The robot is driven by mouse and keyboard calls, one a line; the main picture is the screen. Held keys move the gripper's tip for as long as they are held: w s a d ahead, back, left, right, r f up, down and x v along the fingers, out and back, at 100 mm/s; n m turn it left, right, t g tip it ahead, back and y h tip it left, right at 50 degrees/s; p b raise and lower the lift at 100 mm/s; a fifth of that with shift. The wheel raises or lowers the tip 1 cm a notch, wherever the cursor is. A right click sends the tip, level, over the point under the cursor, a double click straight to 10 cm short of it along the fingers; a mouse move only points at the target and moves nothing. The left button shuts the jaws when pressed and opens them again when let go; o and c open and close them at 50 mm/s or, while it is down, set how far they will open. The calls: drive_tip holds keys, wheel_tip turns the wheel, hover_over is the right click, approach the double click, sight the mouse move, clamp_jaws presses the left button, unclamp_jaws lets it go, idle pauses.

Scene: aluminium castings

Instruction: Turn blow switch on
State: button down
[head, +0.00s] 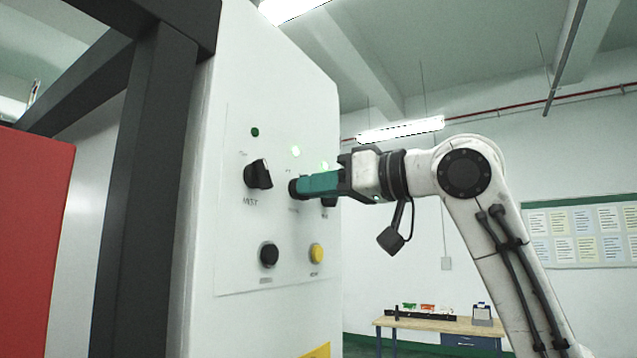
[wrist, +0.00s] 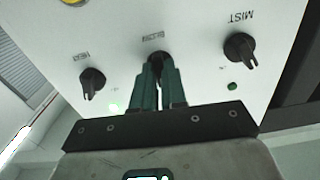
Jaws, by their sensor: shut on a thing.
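The blow switch (wrist: 158,60) is the black middle knob of three on the white panel. It also shows in the head view (head: 293,189), mostly covered by my teal fingers. My gripper (wrist: 160,70) is shut on this knob, one finger on each side. In the head view my gripper (head: 302,187) reaches it from the right, with the wrist level. The knob's pointing angle is hidden by the fingers. The lamp (head: 295,152) above it glows bright pale green.
The mist knob (head: 258,174) sits to the left under a dark green lamp (head: 255,132). Another knob (wrist: 91,82) is on the other side, its lamp lit. Black (head: 269,254) and yellow (head: 316,253) buttons are below. A dark frame post (head: 140,200) stands left.

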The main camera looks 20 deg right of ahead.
drive_tip(key=m+p, duration=0.1)
drive_tip(key=m, duration=0.4)
drive_tip(key=shift+m, duration=0.3)
idle(0.4)
drive_tip(key=c, duration=1.2)
unclamp_jaws()
drive_tip(key=shift+s+d, duration=0.1)
drive_tip(key=b+v, duration=0.2)
drive_tip(key=v, duration=0.8)
drive_tip(key=shift+s+d+b, duration=0.15)
drive_tip(key=shift+s+b, duration=0.1)
drive_tip(key=shift+b, duration=0.15)
